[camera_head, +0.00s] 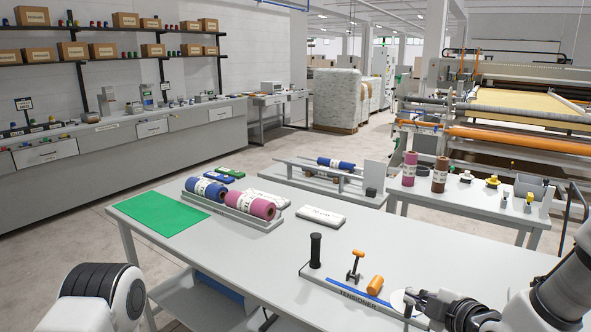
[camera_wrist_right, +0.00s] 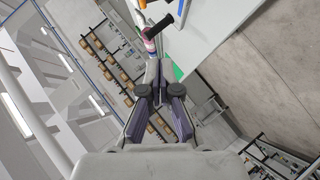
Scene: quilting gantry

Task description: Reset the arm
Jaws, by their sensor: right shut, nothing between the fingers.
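My right arm comes in from the lower right in the head view. Its gripper (camera_head: 418,299) is shut and empty, above the front right part of the grey table (camera_head: 300,262), and overlaps a white disc (camera_head: 398,301) on the tensioner board. I cannot tell whether they touch. In the right wrist view the same gripper (camera_wrist_right: 158,68) has its fingers together with nothing between them. A rounded white and black link of my left arm (camera_head: 100,295) shows at the lower left; the left gripper is out of view.
The tensioner board (camera_head: 340,291) carries a black post (camera_head: 315,250), a T-handled part (camera_head: 355,266) and an orange cylinder (camera_head: 375,285). A grey tray (camera_head: 232,212) with blue and pink rolls stands farther back beside a green mat (camera_head: 162,220). The table's front left is clear.

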